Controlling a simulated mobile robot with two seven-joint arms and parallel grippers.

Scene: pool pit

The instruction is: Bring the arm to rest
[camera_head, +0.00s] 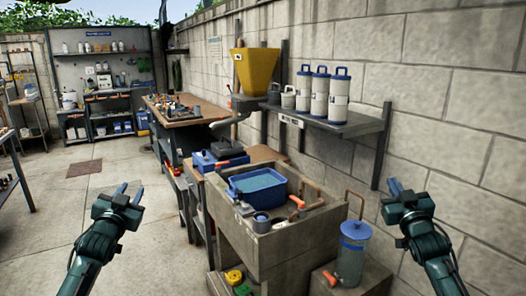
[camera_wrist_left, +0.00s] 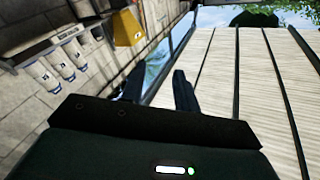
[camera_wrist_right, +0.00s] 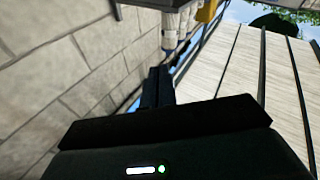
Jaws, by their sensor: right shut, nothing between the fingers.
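My left gripper (camera_head: 130,191) is raised at the left of the head view, over the open floor. In the left wrist view its two fingers (camera_wrist_left: 159,88) stand apart with nothing between them, so it is open. My right gripper (camera_head: 396,188) is raised at the right of the head view, in front of the block wall. In the right wrist view its fingers (camera_wrist_right: 158,86) are together and hold nothing. Neither gripper appears to touch anything.
A stone sink (camera_head: 255,250) with a blue basin (camera_head: 257,190) stands between my arms. A blue-lidded clear canister (camera_head: 352,255) stands near my right arm. A wall shelf (camera_head: 345,124) holds white canisters. A yellow hopper (camera_head: 256,70) hangs behind.

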